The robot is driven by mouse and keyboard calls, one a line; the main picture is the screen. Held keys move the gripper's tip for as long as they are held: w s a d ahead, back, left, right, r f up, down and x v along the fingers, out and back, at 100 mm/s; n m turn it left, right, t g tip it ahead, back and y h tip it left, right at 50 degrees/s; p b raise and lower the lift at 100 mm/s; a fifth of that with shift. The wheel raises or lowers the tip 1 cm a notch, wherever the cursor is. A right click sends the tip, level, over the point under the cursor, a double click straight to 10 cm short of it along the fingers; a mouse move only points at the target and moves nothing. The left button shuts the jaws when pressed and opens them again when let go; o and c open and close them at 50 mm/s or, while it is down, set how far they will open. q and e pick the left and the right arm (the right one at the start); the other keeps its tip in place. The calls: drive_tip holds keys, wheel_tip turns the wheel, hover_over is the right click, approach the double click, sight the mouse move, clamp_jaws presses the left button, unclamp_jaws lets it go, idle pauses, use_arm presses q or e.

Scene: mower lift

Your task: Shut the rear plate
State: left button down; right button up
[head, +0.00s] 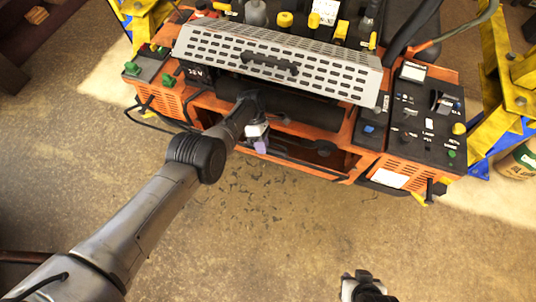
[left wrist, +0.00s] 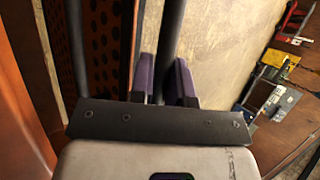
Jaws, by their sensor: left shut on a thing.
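The perforated grey plate (head: 330,81) stands tilted at the back of the orange mower, with a dark handle (head: 269,64) on its face. Below it is an open orange-framed recess. I cannot tell which of these is the rear plate. My left gripper (head: 261,146) is at the recess's lower front, below the grey plate and apart from its handle. In the left wrist view its purple fingers (left wrist: 164,82) are shut on a dark bar (left wrist: 168,40). My right gripper (head: 364,286) is at the bottom edge, away from the mower; its jaws are unclear.
A black control panel (head: 421,117) with knobs and levers is at the right of the mower. Yellow lift posts (head: 506,85) stand on the right. A drum (head: 517,161) is at the right edge.

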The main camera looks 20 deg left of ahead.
use_arm(q)
drive_tip(key=shift+a+f, duration=0.15)
drive_tip(key=shift+f, duration=0.2)
use_arm(e)
drive_tip(key=shift+d+f, duration=0.15)
drive_tip(key=shift+f, duration=0.05)
drive_tip(key=shift+d, duration=0.1)
use_arm(q)
drive_tip(key=c, duration=1.3)
unclamp_jaws()
drive_tip(key=shift+o, duration=1)
drive_tip(key=shift+w+r, duration=0.1)
use_arm(e)
drive_tip(key=shift+s, duration=0.1)
